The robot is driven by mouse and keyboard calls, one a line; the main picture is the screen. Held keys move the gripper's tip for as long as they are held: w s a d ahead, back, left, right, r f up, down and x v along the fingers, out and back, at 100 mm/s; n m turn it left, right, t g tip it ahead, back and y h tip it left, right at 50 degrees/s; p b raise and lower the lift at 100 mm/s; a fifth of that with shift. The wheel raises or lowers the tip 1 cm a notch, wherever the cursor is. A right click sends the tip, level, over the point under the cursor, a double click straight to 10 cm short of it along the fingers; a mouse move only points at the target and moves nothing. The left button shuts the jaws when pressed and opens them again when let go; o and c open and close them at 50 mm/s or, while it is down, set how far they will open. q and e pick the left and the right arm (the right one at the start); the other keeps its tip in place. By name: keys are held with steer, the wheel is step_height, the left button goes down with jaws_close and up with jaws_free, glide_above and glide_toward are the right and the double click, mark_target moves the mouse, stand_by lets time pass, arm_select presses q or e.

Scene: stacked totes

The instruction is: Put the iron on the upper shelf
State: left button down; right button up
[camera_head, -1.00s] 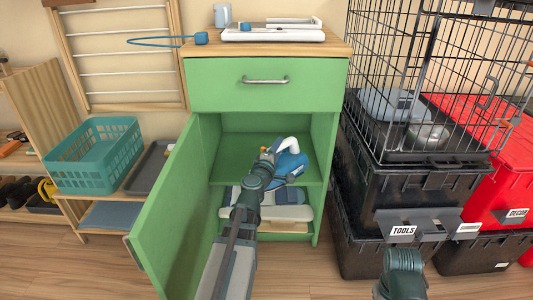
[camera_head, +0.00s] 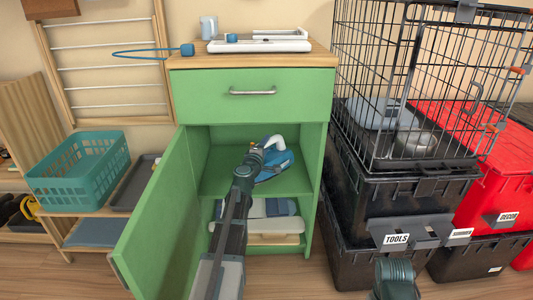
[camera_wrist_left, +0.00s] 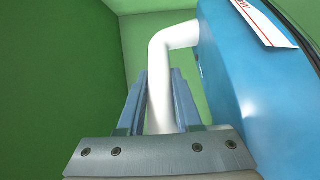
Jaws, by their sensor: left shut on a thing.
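The blue iron (camera_head: 277,163) with a white handle is inside the open green cabinet (camera_head: 252,93), at the level of the upper shelf (camera_head: 216,183). My left gripper (camera_head: 262,149) reaches in from the front. In the left wrist view its two fingers (camera_wrist_left: 160,100) are shut on the white handle (camera_wrist_left: 170,45), with the iron's blue body (camera_wrist_left: 235,80) at the right. Whether the iron's base touches the shelf is hidden. My right gripper is not in view; only part of my right arm shows at the bottom right.
The cabinet door (camera_head: 152,225) stands open at the left. Several flat items (camera_head: 262,208) lie on the lower shelf. Black totes (camera_head: 350,215) and a wire cage (camera_head: 400,80) stand close at the right, and a teal basket (camera_head: 80,172) at the left.

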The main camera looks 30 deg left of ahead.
arm_select(q)
steer(key=w, duration=0.1)
steer(key=w+a, duration=0.2)
steer(key=w, duration=0.1)
steer(key=shift+w+a+f, duration=0.1)
steer(key=shift+a+f, duration=0.1)
steer(key=shift+a, duration=0.05)
steer(key=shift+f, duration=0.1)
steer(key=shift+f+b, duration=1.65)
steer(key=shift+b, duration=0.25)
steer(key=shift+f, duration=0.15)
steer(key=c, duration=0.6)
jaws_free()
steer(key=shift+r, duration=0.25)
